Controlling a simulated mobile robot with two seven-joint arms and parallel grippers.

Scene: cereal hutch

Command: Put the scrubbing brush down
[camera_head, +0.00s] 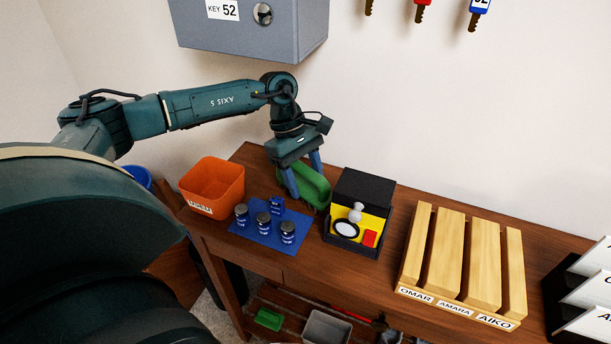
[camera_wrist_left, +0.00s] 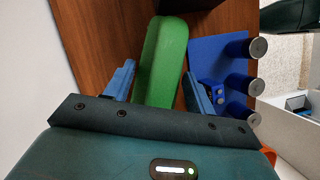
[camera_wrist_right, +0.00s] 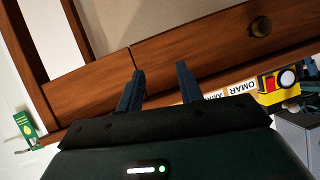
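The scrubbing brush is a long green block with rounded ends (camera_head: 315,188), at the back of the table in the head view, left of a black and yellow box. My left gripper (camera_head: 305,185) points down over it, one finger along each long side. In the left wrist view the green brush (camera_wrist_left: 161,60) fills nearly all the space between the fingers, which look closed on it. The brush is low, at or just above the tabletop; its underside is hidden. My right gripper (camera_wrist_right: 160,85) is open and empty, seen only in its own wrist view, facing the wooden table's front.
The black and yellow box (camera_head: 361,205) stands close right of the brush. A blue mat (camera_head: 262,238) with several dark jars lies in front, with an orange bin (camera_head: 212,187) at left. A wooden slatted rack (camera_head: 450,250) is farther right. A grey key cabinet (camera_head: 250,40) hangs above.

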